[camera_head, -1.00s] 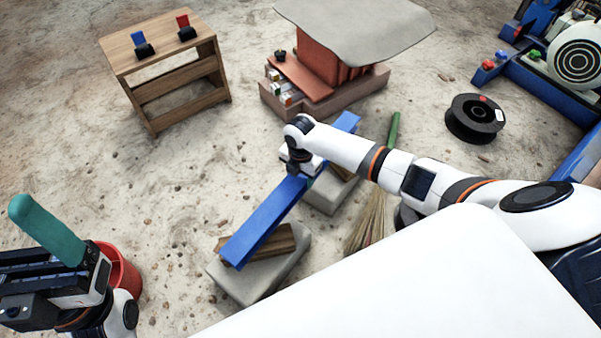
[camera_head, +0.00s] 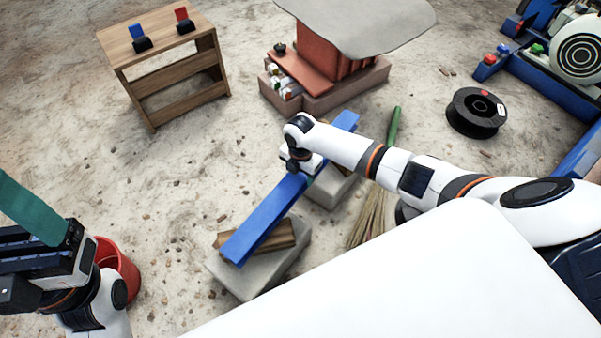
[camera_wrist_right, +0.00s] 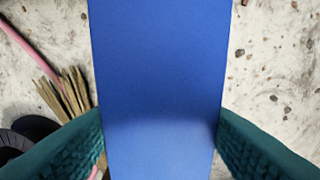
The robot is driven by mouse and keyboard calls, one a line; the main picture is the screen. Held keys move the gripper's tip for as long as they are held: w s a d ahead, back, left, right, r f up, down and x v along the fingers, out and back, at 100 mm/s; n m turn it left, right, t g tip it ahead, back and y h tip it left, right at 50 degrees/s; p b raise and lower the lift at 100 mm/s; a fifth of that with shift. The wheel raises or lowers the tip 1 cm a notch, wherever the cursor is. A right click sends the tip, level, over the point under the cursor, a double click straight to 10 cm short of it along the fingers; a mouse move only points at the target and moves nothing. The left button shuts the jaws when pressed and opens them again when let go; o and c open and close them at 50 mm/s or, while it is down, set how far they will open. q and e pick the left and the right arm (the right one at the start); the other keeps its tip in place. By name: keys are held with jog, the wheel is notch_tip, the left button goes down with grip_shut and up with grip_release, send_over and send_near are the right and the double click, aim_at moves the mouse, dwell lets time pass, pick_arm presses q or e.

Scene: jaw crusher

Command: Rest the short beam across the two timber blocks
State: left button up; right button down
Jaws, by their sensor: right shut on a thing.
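The short blue beam (camera_head: 266,218) lies lengthwise over two timber blocks, its near end over the near timber block (camera_head: 283,234) and its far part over the far timber block (camera_head: 346,167). I cannot tell whether it touches both. My right gripper (camera_head: 301,170) is shut on the beam near its middle. In the right wrist view the beam (camera_wrist_right: 157,80) fills the space between the teal fingers. My left gripper (camera_head: 30,212) is at the lower left, away from the beam, with one teal finger showing; its opening is hidden.
Grey stone slabs, the near one (camera_head: 250,275) largest in view, carry the timber blocks. A broom (camera_head: 376,205) lies right of the beam. A red bucket (camera_head: 120,268) stands by my left gripper. A wooden bench (camera_head: 160,60), black spool (camera_head: 475,112) and brick stand (camera_head: 350,90) are farther back.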

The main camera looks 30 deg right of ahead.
jog(key=shift+w+f, duration=0.1)
jog(key=shift+f, duration=0.05)
dwell(0.8)
jog(key=c, duration=0.6)
grip_release()
jog(key=shift+o, duration=0.8)
jog(key=shift+s+f, duration=0.2)
jog(key=shift+w+r, duration=0.1)
